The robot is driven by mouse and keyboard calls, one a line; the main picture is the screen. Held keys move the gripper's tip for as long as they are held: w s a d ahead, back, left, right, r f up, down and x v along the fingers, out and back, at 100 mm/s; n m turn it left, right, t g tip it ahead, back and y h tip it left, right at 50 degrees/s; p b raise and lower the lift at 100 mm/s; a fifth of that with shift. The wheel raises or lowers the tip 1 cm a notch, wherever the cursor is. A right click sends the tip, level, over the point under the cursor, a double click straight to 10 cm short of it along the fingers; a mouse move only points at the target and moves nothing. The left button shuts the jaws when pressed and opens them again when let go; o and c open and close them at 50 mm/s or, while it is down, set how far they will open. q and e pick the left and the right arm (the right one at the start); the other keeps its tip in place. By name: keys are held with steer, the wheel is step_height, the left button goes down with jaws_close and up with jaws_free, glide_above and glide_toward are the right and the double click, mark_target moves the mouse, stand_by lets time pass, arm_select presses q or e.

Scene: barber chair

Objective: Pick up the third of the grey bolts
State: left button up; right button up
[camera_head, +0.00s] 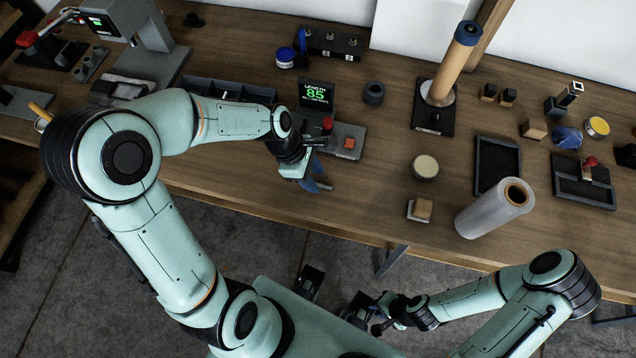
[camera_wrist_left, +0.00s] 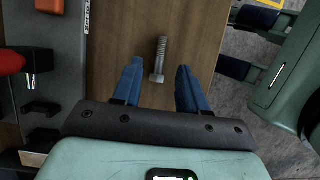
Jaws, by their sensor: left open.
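A single grey bolt (camera_wrist_left: 160,58) lies on the wooden bench top in the left wrist view, its head toward my gripper. My left gripper (camera_wrist_left: 157,85) is open, with its two blue fingers to either side of the line of the bolt; the bolt's head lies near the fingertips and its shank extends beyond them. In the head view my left gripper (camera_head: 319,176) is over the front part of the bench, beside the length gauge (camera_head: 349,142). I cannot make out the bolt there. My right gripper (camera_head: 376,314) is low, in front of the bench; its fingers are too small to read.
The gauge's display (camera_head: 317,94) reads 85. A round tin (camera_head: 425,167), a small wooden block (camera_head: 421,209) and a clear wrap roll (camera_head: 495,208) stand to the right. A black tray (camera_head: 497,165) lies behind the roll. The bench's front edge is close to my left gripper.

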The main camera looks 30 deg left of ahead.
mark_target(321, 186)
arm_select(q)
steer(key=x, duration=0.2)
steer(key=shift+d+f, duration=0.15)
steer(key=shift+f, duration=0.1)
jaws_close()
steer(key=shift+w, duration=0.1)
